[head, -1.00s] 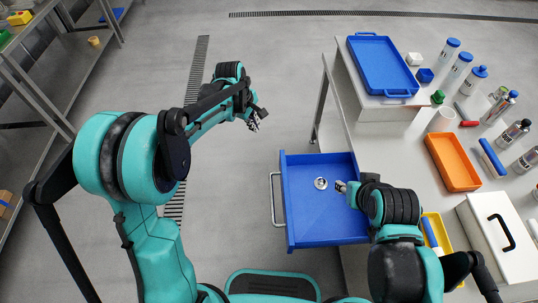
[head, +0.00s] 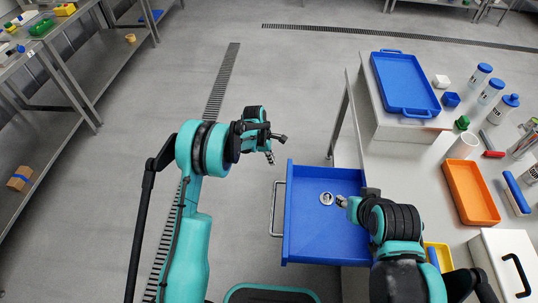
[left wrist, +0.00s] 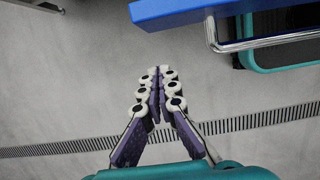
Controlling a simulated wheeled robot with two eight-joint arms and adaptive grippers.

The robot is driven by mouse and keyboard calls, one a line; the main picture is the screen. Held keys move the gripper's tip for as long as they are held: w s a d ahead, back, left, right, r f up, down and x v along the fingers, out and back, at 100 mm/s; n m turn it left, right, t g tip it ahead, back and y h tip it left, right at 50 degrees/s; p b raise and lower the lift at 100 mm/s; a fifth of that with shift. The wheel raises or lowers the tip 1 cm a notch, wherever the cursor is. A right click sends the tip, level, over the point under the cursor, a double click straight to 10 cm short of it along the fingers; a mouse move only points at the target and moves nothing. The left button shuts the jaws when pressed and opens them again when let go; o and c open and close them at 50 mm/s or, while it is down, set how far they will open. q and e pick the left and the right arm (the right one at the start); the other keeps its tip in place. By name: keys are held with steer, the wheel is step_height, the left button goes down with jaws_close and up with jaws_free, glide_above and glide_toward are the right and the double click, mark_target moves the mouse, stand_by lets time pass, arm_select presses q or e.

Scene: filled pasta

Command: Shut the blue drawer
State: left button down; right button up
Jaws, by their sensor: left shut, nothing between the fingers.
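The blue drawer (head: 318,238) is pulled out from the left side of the white table in the head view. Its silver bar handle (head: 277,208) faces left. A small silver ring-shaped object (head: 326,198) lies inside. My left gripper (head: 272,154) is shut and empty, above the floor just beyond the drawer's far left corner, apart from it. In the left wrist view my left fingers (left wrist: 157,82) are together; the drawer (left wrist: 185,10) and handle (left wrist: 268,43) show at the top right. My right gripper (head: 343,201) is over the drawer, near the ring; its fingers are too small to judge.
The table holds a blue tray (head: 405,82) on a raised box, an orange tray (head: 470,192), several bottles, and a white case (head: 505,265). Metal shelving (head: 100,75) stands at the left. The floor left of the drawer is clear.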

arm_select(q)
steer(key=d, duration=0.1)
steer(key=d+f+b, duration=0.1)
steer(key=d, duration=0.2)
steer(key=shift+d+f, duration=0.15)
steer(key=shift+f, duration=0.1)
arm_select(e)
steer(key=shift+f, duration=0.95)
